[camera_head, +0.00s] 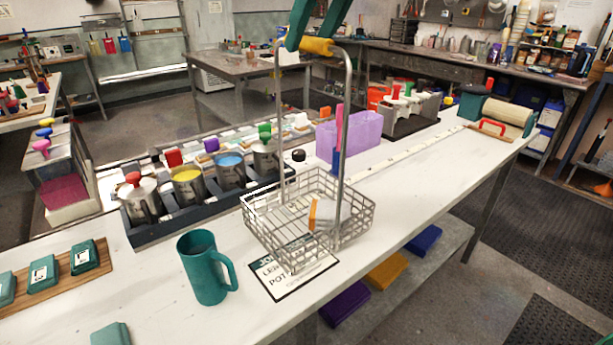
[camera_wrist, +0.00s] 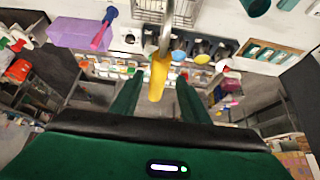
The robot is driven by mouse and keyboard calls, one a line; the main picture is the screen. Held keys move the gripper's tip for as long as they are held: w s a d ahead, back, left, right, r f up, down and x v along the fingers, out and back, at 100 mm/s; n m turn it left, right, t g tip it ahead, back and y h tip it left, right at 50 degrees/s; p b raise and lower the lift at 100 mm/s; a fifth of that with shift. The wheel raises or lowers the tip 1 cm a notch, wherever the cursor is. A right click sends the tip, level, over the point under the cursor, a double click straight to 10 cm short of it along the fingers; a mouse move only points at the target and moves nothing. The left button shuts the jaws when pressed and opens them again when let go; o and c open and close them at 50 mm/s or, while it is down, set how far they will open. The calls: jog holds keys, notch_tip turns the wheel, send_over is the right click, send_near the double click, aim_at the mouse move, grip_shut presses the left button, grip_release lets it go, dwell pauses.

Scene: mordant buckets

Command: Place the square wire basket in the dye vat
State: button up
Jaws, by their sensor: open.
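The square wire basket (camera_head: 345,240) is silver and stands upright on the white bench, partly over a printed card. Its tall handle has a yellow grip (camera_head: 308,46). My green gripper (camera_head: 310,38) is open at the top of the handle. In the wrist view the yellow grip (camera_wrist: 158,80) lies between the spread fingers (camera_wrist: 157,98), with gaps on both sides. The basket (camera_wrist: 182,12) shows partly at the top of that view. A lavender, see-through tub (camera_head: 362,132), perhaps the dye vat, stands behind the basket to its right; it also shows in the wrist view (camera_wrist: 80,33).
A teal mug (camera_head: 205,268) stands just left of the basket. A dark rack (camera_head: 165,232) of metal pots runs behind it. A brush with an orange head (camera_head: 316,214) appears at the basket. The bench right of the basket is largely clear around a pale strip (camera_head: 405,153).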

jog(key=x, duration=0.7)
jog(key=shift+w, duration=0.2)
jog(key=shift+d, duration=0.15)
grip_shut()
dwell(1.1)
